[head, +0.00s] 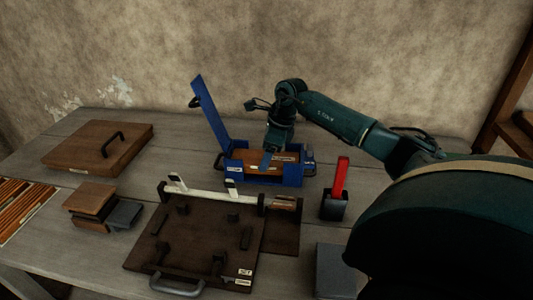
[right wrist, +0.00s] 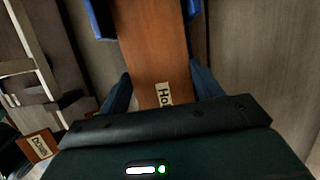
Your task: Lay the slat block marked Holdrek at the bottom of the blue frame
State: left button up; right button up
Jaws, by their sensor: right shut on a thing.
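The slat block (head: 245,157) is a reddish-brown bar. Its pale label begins "Ho" in the right wrist view (right wrist: 152,45); the rest of the word is cut off. My right gripper (head: 268,163) is shut on it, with a finger at either side in the right wrist view (right wrist: 161,88). The blue frame (head: 291,178) stands mid-table with its tall lid (head: 208,112) raised at the left. The block lies lengthwise between the frame's end walls; whether it touches the bottom is hidden. My left gripper is not in view.
A dark board with posts and a handle (head: 195,245) lies in front of the frame, with another labelled brown block (head: 284,203) at its right. A red-handled tool (head: 341,178) stands in a dark holder at right. Stacked blocks (head: 92,200) and a brown panel (head: 85,148) are at left.

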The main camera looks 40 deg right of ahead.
jog(key=shift+f+b, duration=0.5)
jog(key=shift+f, duration=0.15)
dwell(0.8)
dwell(0.6)
jog(key=o, duration=1.4)
jog(key=shift+o, duration=0.2)
notch_tip(320, 180, up, 7)
jog(key=p, duration=0.5)
jog(key=shift+a+f, duration=0.1)
